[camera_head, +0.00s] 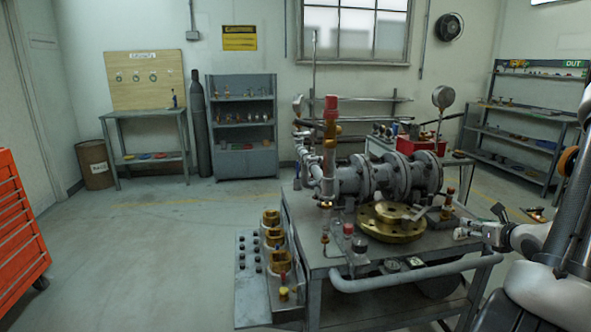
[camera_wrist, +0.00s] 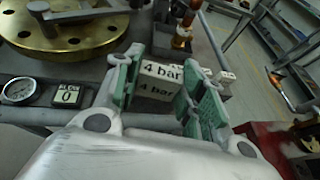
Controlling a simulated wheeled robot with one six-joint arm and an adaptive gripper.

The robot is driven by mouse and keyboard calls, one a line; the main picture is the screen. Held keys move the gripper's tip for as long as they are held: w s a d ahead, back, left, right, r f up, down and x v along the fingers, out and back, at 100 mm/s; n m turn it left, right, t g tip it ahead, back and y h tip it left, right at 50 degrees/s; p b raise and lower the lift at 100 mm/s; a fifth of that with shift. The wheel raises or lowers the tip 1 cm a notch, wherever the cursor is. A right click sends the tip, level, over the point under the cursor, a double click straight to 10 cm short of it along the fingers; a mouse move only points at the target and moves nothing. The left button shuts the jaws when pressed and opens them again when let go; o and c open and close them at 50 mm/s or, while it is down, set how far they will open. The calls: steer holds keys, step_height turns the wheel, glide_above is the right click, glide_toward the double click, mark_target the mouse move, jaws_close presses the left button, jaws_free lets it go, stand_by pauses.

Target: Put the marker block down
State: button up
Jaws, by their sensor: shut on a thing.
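My gripper (camera_wrist: 163,77) has green-padded fingers and is shut on a white marker block (camera_wrist: 158,90) with "4 bar" printed on two faces. In the wrist view the block sits between the two fingers, over the edge of the grey workbench. I cannot tell whether its underside touches anything. In the head view my gripper (camera_head: 470,233) reaches in from the right at the bench's right side, with the small pale block (camera_head: 460,234) at its tip. Another pale piece with dark marks (camera_wrist: 225,80) shows just beyond the right finger.
The grey bench (camera_head: 320,262) carries a brass flange (camera_head: 390,230), grey pipework (camera_head: 385,178) and small fittings. A red toolbox (camera_head: 425,150) is behind.

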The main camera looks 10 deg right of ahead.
steer(key=w+a+r+n+y, duration=0.1)
steer(key=w+a+r, duration=0.1)
steer(key=a, duration=0.8)
steer(key=w+a+r+n+y, duration=0.2)
steer(key=w+a+r, duration=0.1)
steer(key=a, duration=0.8)
steer(key=w+a+r+n+y, duration=0.1)
steer(key=w+a, duration=0.4)
steer(key=a, duration=0.6)
step_height(320, 180, up, 2)
steer(key=shift+a+r+n+g+y, duration=0.1)
steer(key=shift+a+n+g+y, duration=0.15)
steer(key=shift+y, duration=0.45)
